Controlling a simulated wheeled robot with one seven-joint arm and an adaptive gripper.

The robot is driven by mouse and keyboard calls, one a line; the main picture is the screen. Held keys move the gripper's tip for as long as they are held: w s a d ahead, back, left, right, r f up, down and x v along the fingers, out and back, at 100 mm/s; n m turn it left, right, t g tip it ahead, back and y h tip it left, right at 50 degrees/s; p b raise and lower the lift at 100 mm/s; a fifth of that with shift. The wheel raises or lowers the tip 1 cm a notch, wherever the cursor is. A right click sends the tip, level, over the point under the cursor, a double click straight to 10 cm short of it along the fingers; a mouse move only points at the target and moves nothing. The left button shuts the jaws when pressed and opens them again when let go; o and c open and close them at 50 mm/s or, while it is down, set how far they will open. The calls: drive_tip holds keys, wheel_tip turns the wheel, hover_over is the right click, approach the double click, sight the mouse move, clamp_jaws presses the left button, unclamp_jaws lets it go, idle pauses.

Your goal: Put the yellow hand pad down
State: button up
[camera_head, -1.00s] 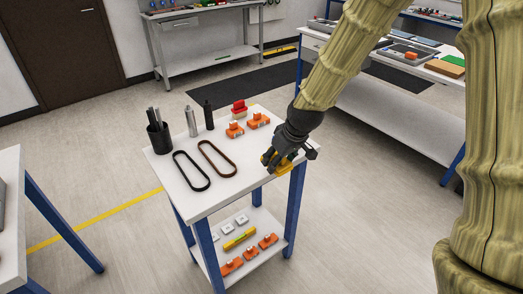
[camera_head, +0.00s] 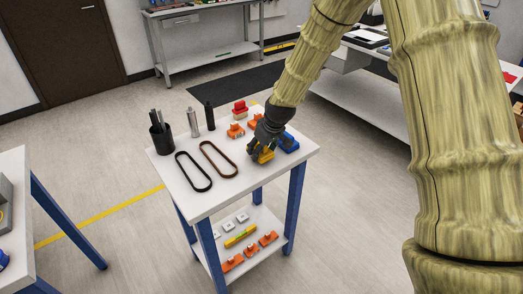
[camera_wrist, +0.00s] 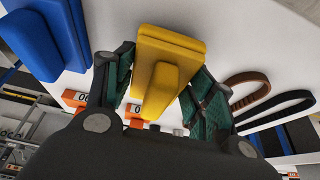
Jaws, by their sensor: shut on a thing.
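The yellow hand pad (camera_head: 265,157) is between the fingers of my gripper (camera_head: 258,151), over the right part of the white cart top (camera_head: 225,187). In the wrist view the yellow pad (camera_wrist: 158,92) shows its wide base and raised grip, with the green-lined fingers of my gripper (camera_wrist: 160,95) closed on both sides of the grip. I cannot tell whether its base touches the top. A blue hand pad (camera_head: 289,143) lies just right of it and shows at upper left in the wrist view (camera_wrist: 42,38).
Brown (camera_head: 217,158) and black (camera_head: 193,172) belts lie left of my gripper. A dark cup (camera_head: 162,140), a silver bottle (camera_head: 193,122), a black bottle (camera_head: 209,115), orange parts (camera_head: 235,131) and a red part (camera_head: 240,107) stand behind. The front right top is clear.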

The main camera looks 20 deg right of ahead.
drive_tip(key=shift+f, duration=0.7)
drive_tip(key=shift+s+f, duration=0.1)
drive_tip(key=shift+f, duration=0.2)
drive_tip(key=o, duration=0.8)
drive_tip(key=shift+o, duration=0.8)
drive_tip(key=shift+f, duration=0.15)
